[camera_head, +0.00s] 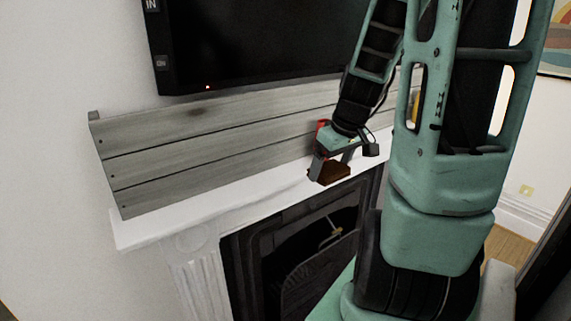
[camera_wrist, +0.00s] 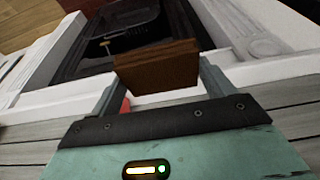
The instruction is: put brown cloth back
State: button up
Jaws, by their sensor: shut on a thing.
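The brown cloth (camera_head: 331,175) looks like a stiff, flat-sided brown block. My gripper (camera_head: 329,165) is shut on it, at the front edge of the white mantel shelf (camera_head: 215,203). In the wrist view the cloth (camera_wrist: 157,66) spans the space between my two fingers, with the fireplace opening beyond it. I cannot tell whether the cloth touches the mantel or is held just above it.
A red thing (camera_head: 322,126) is partly hidden behind my gripper. A yellow thing (camera_head: 415,107) shows farther right, partly behind my arm. Grey planks (camera_head: 200,140) back the mantel, below a black screen (camera_head: 250,40). The dark fireplace (camera_head: 290,250) is below. The mantel's left part is clear.

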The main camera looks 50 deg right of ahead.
jog(key=p, duration=0.5)
send_over(286, 173)
jog(key=shift+s+a+f+p, duration=0.15)
jog(key=shift+s+f, duration=0.2)
jog(key=shift+f, duration=0.25)
jog(key=shift+s+a+f+p, duration=0.15)
jog(key=shift+s+f, duration=0.15)
jog(key=shift+f, duration=0.3)
notch_tip(286, 173, down, 3)
jog(key=shift+f+p, duration=0.2)
jog(key=shift+p, duration=0.55)
jog(key=shift+w+d+f+p, duration=0.15)
jog(key=shift+f+p, duration=0.3)
jog(key=shift+p, duration=0.05)
jog(key=shift+f, duration=0.15)
jog(key=shift+f, duration=0.25)
jog(key=o, duration=0.9)
jog(key=shift+r, duration=0.1)
